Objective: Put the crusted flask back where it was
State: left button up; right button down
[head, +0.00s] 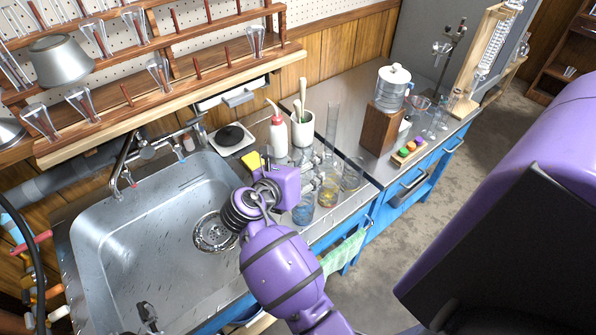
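I cannot clearly pick out a crusted flask. Glass vessels stand on the counter just right of my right gripper: a beaker with blue contents (303,211), a beaker with amber contents (328,194) and a clear beaker (352,175). Other clear glass behind them is too small to tell apart. My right gripper (262,195) is over the sink's right edge; its fingers are largely hidden by the wrist, so its hold is unclear. What looks like the dark tip of my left gripper (148,316) shows low over the sink, mostly cut off.
The steel sink (125,235) fills the left. A wooden rack (160,95) with glassware hangs above it. A hotplate (230,137), red-capped bottle (278,135) and white pot (302,129) stand behind. A wooden block (380,128) and colored stoppers (408,152) stand right. Front-right counter has bare room.

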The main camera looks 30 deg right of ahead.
jog(key=w+d+f+b, duration=0.1)
jog(key=w+f, duration=0.3)
jog(key=w+d+f+b, duration=0.1)
jog(key=w+d+f, duration=0.1)
jog(key=w+f, duration=0.2)
jog(key=w+d+f+b, duration=0.1)
jog(key=w+d+f, duration=0.1)
jog(key=w+f, duration=0.2)
jog(key=shift+w+d+f, duration=0.1)
jog(key=shift+f, duration=0.35)
pick_arm(q)
jog(key=f, duration=0.1)
jog(key=a+f, duration=0.1)
jog(key=f, duration=0.1)
jog(key=shift+s, duration=0.15)
pick_arm(e)
jog(key=shift+r, duration=0.1)
jog(key=c, duration=0.9)
grip_release()
jog(key=shift+c, duration=0.2)
